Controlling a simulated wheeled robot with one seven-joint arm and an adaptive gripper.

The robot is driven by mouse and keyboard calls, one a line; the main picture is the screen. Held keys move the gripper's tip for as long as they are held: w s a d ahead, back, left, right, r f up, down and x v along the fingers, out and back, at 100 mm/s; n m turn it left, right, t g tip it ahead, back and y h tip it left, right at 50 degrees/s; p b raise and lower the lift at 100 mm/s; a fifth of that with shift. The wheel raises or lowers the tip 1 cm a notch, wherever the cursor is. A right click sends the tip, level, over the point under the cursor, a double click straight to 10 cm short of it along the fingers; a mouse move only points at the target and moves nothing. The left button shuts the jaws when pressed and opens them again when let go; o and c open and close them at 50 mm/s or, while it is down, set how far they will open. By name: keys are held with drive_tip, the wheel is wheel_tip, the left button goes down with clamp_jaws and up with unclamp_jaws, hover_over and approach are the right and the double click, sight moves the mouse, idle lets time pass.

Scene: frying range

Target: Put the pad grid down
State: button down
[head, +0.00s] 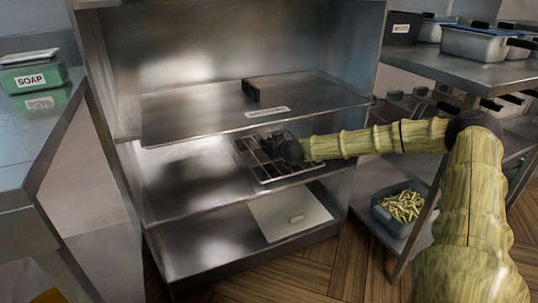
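The pad grid (255,166) is a dark metal frame with crossing bars. In the head view it is inside the steel unit, over the middle shelf (195,182) and below the upper shelf. It looks roughly level. I cannot tell whether it rests on the shelf or hangs just above it. My gripper (272,147) is at the grid's far right part and overlaps it in the view. The fingers are small, dark and partly hidden against the bars, so their opening and grip do not show.
The upper shelf (200,120) with a dark handle is just above my gripper. A pale panel (275,213) is on the lower level. A bin of fries (402,205) stands at right, below a rack with pans (485,42). A soap box (32,78) is on the left counter.

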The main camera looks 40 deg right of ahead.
wheel_tip(320, 180, down, 4)
drive_tip(key=shift+d+r+b, duration=0.1)
drive_tip(key=shift+r+b, duration=0.15)
drive_tip(key=shift+b, duration=0.75)
drive_tip(key=shift+r, duration=0.1)
drive_tip(key=c, duration=1.4)
unclamp_jaws()
drive_tip(key=shift+s, duration=0.1)
